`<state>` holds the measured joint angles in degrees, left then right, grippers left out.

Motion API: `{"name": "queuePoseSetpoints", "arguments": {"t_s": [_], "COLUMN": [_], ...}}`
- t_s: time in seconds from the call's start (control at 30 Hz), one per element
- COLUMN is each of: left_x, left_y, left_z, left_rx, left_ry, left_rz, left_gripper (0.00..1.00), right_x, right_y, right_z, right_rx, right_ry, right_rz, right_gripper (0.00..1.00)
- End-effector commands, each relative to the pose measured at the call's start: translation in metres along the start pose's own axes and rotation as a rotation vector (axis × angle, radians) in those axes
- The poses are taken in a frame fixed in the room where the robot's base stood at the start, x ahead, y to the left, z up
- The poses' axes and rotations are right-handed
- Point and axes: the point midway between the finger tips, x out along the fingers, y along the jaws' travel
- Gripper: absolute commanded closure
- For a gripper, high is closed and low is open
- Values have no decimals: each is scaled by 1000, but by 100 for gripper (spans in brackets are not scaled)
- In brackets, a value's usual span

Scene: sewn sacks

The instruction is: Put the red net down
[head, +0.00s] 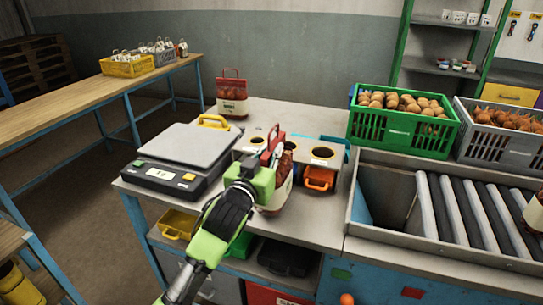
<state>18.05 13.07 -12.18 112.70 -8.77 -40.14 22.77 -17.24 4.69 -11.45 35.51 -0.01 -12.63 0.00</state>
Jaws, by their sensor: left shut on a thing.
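My left gripper (268,160) comes in from the bottom and is shut on the red net (285,178), at its red handle at the top. The net is a small sack with reddish-brown contents and a pale band. It hangs about upright over the front of the grey worktable (318,225), beside the scale. My gripper hides part of it, and I cannot tell whether its base touches the table. My right gripper is not in view.
A scale (185,150) stands left of the net. Another red-handled sack (232,95) stands at the back. A green crate of potatoes (390,133), a grey crate (500,150) and rollers (462,208) lie further right.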

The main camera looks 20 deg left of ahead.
Motion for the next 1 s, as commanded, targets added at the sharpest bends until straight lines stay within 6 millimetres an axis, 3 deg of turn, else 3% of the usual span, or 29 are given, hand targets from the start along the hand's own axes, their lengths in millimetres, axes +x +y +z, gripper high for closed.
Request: {"name": "queuePoseSetpoints", "arguments": {"t_s": [0.17,0.53,0.6,0.63,1.0], "left_x": [-1,-1,0,0,0], "left_y": [0,1,0,0,0], "left_z": [11,15,20,20,16], "left_rx": [0,0,0,0,1], "left_ry": [10,10,-1,-1,1], "left_rz": [2,2,0,0,1], "left_gripper": [100,100,74,70,70], "right_x": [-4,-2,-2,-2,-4], "right_y": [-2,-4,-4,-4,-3], "right_z": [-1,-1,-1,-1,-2], "right_rx": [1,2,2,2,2], "right_ry": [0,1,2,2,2], "right_rz": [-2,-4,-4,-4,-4], "right_gripper": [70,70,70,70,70]}}
